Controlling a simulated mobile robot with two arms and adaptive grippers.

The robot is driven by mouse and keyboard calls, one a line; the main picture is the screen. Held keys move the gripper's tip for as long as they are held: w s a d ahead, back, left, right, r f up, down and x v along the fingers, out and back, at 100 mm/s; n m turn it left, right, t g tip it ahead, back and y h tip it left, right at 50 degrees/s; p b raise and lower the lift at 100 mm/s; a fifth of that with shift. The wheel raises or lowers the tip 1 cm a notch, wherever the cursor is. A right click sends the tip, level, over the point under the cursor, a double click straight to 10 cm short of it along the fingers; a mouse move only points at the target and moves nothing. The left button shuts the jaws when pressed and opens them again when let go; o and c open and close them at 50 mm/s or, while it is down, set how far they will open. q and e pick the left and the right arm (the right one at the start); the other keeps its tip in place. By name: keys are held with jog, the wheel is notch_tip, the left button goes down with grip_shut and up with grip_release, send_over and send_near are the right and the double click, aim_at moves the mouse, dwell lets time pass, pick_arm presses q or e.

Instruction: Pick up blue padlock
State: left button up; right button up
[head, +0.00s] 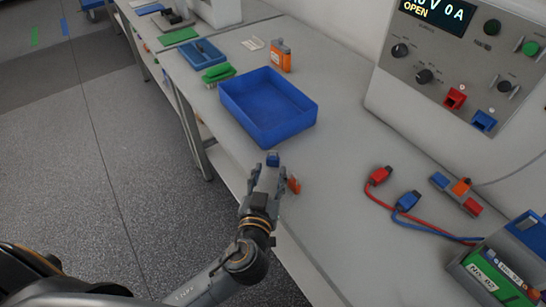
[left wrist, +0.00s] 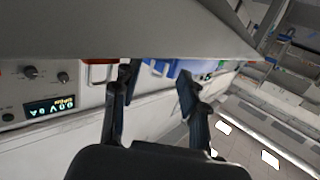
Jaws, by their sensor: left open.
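The blue padlock (head: 272,158) is a small blue block on the grey bench, near its front edge. My left gripper (head: 267,174) is open, with its fingertips just short of the padlock. The fingers hide the padlock's lower part in the head view. In the left wrist view the open fingers (left wrist: 154,88) stand apart with nothing gripped. Blue shows between and behind them, but I cannot tell padlock from tray there. A small orange object (head: 293,184), maybe another padlock, sits just right of the gripper. My right gripper is not in view.
A blue tray (head: 307,113) lies behind the padlock. A green brush (head: 218,74) and an orange bottle-like item (head: 280,56) stand farther back. Red (head: 380,176) and blue (head: 407,202) cable plugs lie to the right. A cycler panel (head: 450,60) rises at the back right.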

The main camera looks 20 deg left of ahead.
aim_at(272, 161)
pick_arm(q)
jog(key=x, duration=0.2)
jog(key=p+x, duration=0.1)
jog(key=x, duration=0.1)
jog(key=shift+a+f, duration=0.1)
jog(key=shift+f, duration=0.2)
jog(key=shift+s, duration=0.1)
grip_shut()
jog(key=shift+r, duration=0.15)
